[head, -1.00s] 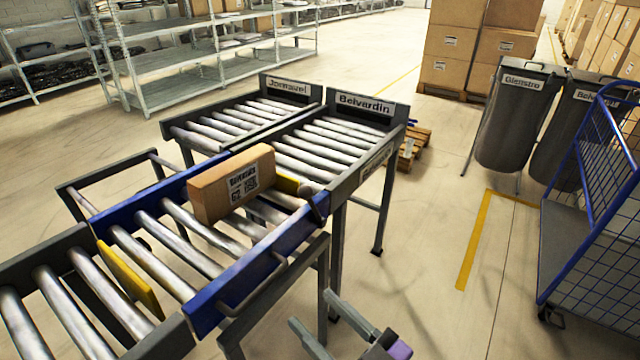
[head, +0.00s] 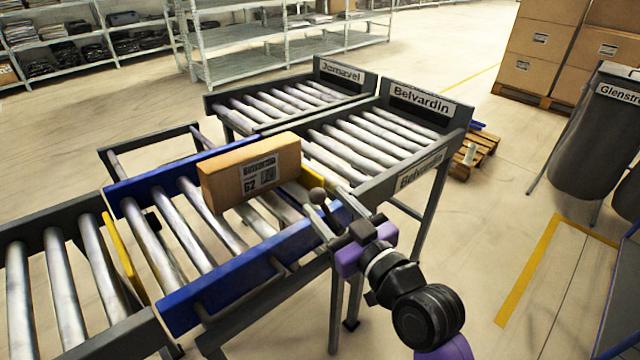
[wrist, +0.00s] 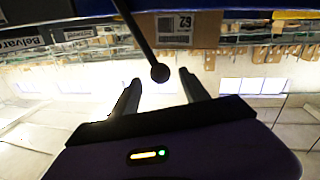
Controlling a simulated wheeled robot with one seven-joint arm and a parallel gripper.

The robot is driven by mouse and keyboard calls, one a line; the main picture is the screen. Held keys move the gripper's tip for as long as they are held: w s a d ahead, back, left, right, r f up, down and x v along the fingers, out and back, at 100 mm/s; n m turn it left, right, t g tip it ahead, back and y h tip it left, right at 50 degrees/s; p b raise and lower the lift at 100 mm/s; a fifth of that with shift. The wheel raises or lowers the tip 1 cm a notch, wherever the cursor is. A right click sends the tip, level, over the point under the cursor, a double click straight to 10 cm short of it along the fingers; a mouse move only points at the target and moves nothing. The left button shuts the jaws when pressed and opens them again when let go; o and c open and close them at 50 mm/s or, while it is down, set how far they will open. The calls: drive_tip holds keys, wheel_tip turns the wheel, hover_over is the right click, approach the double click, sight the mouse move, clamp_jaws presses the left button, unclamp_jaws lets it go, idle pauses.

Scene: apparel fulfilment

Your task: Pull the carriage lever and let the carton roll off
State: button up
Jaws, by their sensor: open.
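The brown carton (head: 250,175), with a printed label, stands on the rollers of the blue-railed carriage (head: 240,262). The carriage lever (head: 318,196) has a dark ball knob and rises by the carriage's near rail, close to a yellow plate (head: 314,179) at the lane end. My gripper (head: 328,210) is open at the lever. In the wrist view the lever knob (wrist: 160,73) shows between the spread fingers, near their tips, with space on both sides. The carton (wrist: 176,28) shows behind it. Whether either finger touches the lever cannot be told.
The Belvardin roller lane (head: 462,128) lies beyond the carriage, with the Jomavel lane (head: 318,72) to its left. An infeed roller conveyor (head: 132,330) adjoins the carriage's near-left end, with a yellow plate (head: 124,258) between. A pallet (head: 478,150) lies right of the lanes.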

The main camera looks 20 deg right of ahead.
drive_tip(key=w, duration=0.4)
drive_tip(key=w+a, duration=0.1)
drive_tip(key=w, duration=0.1)
drive_tip(key=shift+w, duration=0.4)
drive_tip(key=shift+c, duration=0.2)
clamp_jaws()
idle(0.9)
